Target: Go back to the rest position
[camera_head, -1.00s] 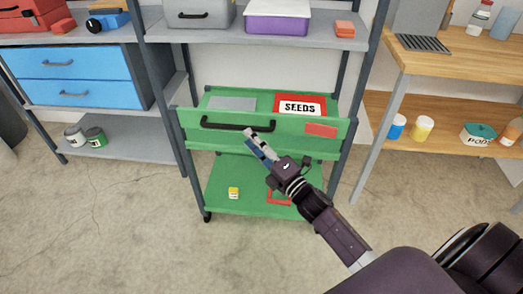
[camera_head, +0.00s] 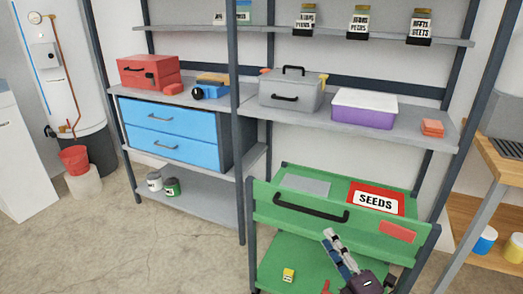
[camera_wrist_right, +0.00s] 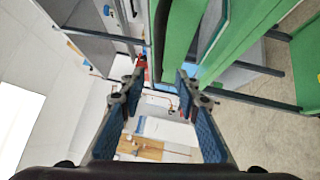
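The drawer front and part of the green cart also show in the wrist view. My left gripper is out of view.
A red SEEDS box (camera_head: 377,197) and a grey flat item (camera_head: 306,184) lie behind the drawer front. A small yellow box (camera_head: 288,275) is on the cart's lower shelf. Grey shelving (camera_head: 239,150) stands behind, a wooden table (camera_head: 500,165) at right.

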